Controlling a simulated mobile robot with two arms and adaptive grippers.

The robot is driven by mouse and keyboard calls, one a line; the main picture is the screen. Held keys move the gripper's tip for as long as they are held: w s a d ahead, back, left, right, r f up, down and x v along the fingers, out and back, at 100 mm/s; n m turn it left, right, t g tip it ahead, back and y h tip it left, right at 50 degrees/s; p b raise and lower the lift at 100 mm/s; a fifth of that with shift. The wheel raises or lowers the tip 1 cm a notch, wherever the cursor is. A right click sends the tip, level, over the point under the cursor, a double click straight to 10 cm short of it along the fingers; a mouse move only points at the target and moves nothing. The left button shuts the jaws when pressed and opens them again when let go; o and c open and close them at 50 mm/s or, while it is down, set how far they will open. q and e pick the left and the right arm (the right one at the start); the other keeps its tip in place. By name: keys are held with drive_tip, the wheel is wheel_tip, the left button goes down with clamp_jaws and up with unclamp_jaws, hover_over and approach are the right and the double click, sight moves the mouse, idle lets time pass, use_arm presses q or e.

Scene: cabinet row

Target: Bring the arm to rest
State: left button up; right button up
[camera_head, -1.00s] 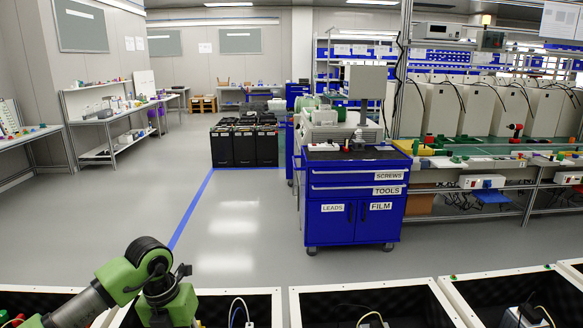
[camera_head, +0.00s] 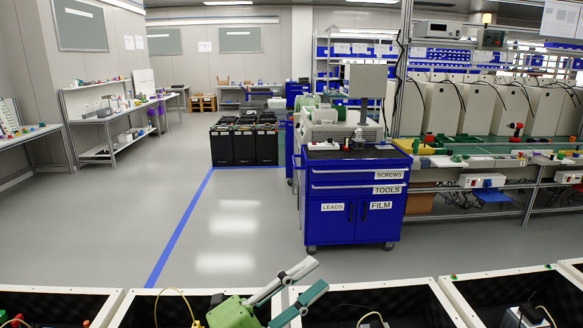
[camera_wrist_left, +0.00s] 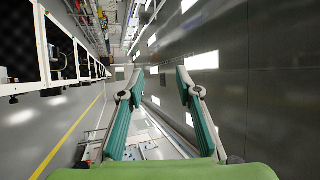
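My left gripper (camera_head: 314,276) shows at the bottom centre of the head view, with its green body at the lower edge and two grey and teal fingers pointing up and right. It is over the row of open cabinets. In the left wrist view, the gripper (camera_wrist_left: 159,73) has its two fingers spread apart with nothing between them, so it is open and empty. Most of the left arm is out of the head view. My right gripper is not in view.
White-rimmed cabinets (camera_head: 368,285) with dark insides and loose cables line the bottom edge. A blue tool cart (camera_head: 352,222) stands beyond on the grey floor. Black bins (camera_head: 244,148) stand further back. The floor at the left centre is clear.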

use_arm(q)
drive_tip(key=w+a+n+t+y, duration=0.3)
drive_tip(key=a+n+t+y, duration=0.45)
drive_tip(key=n, duration=0.25)
drive_tip(key=a+f+n+g+y, duration=0.1)
drive_tip(key=a+f+n+y, duration=0.8)
drive_tip(key=a+f+n, duration=0.15)
drive_tip(key=s+a+f+n+g+y, duration=0.3)
drive_tip(key=s+a+f+g, duration=0.25)
drive_tip(key=f, duration=0.45)
drive_tip(key=s+f+n+g+h, duration=0.1)
drive_tip(key=s+f+g, duration=0.3)
drive_tip(key=s+f, duration=0.5)
drive_tip(key=s+f+n+g, duration=0.1)
drive_tip(key=s+f+g, duration=0.35)
drive_tip(key=s, duration=0.85)
wheel_tip(320, 180, down, 26)
drive_tip(key=s+g, duration=0.2)
drive_tip(key=s+a+f+g, duration=0.1)
drive_tip(key=s+a+f, duration=0.1)
drive_tip(key=s+f, duration=1.4)
drive_tip(key=shift+s+a+f, duration=0.3)
drive_tip(key=shift+s+a, duration=0.1)
drive_tip(key=shift+s, duration=0.4)
